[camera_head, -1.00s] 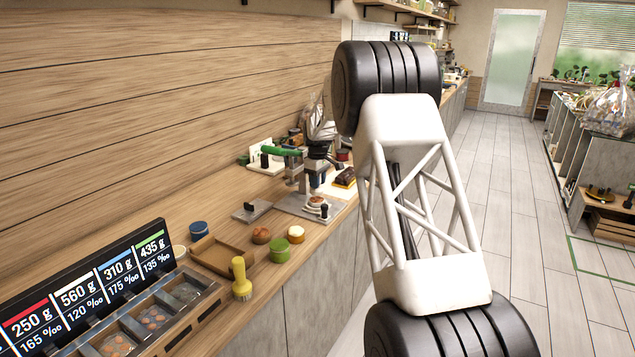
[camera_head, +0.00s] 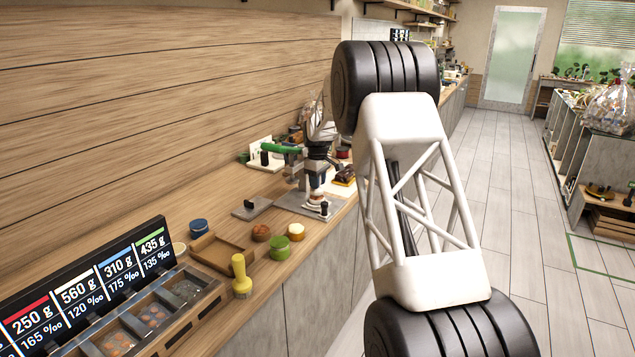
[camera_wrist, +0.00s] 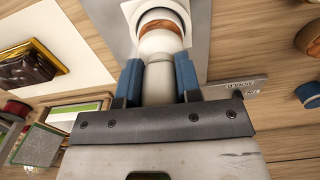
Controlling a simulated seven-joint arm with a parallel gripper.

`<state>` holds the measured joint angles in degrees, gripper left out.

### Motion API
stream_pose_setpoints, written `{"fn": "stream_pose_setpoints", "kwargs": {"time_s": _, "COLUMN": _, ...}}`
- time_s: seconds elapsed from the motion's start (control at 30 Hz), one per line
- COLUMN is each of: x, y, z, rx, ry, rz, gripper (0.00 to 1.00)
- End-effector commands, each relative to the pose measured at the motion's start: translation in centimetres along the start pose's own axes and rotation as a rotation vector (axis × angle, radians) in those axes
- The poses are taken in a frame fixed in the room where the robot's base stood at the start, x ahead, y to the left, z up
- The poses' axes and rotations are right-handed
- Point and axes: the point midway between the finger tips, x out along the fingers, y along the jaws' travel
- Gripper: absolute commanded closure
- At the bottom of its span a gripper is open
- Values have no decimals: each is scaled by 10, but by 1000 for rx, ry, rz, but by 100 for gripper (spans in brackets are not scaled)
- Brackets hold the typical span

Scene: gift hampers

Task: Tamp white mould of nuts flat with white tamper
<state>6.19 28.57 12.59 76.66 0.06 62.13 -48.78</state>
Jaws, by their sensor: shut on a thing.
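My gripper (camera_wrist: 158,86) is shut on the white tamper (camera_wrist: 160,43), its blue fingers on either side of the pale handle. The tamper's round foot points at the white mould (camera_wrist: 142,14). A strip of brown nuts (camera_wrist: 172,16) shows beyond the foot, inside the mould's rim. The foot overlaps the mould in this view, and I cannot tell whether it touches the nuts. In the head view my gripper (camera_head: 318,166) is over the grey plate (camera_head: 296,203) on the counter. There the mould is hard to make out behind the tamper.
A yellow tamper (camera_head: 240,278), green jar (camera_head: 280,249), brown round piece (camera_head: 261,233) and wooden tray (camera_head: 225,255) stand nearer on the counter. A chocolate bar on a gold tray (camera_wrist: 35,62) lies beside the plate.

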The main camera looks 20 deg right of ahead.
Motion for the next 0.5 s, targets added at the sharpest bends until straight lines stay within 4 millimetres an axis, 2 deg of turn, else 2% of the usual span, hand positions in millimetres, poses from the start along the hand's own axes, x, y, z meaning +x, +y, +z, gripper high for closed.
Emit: {"fn": "stream_pose_setpoints", "kwargs": {"time_s": 0.5, "x": 5, "y": 0, "z": 0, "rx": 0, "ry": 0, "rz": 0, "gripper": 95}}
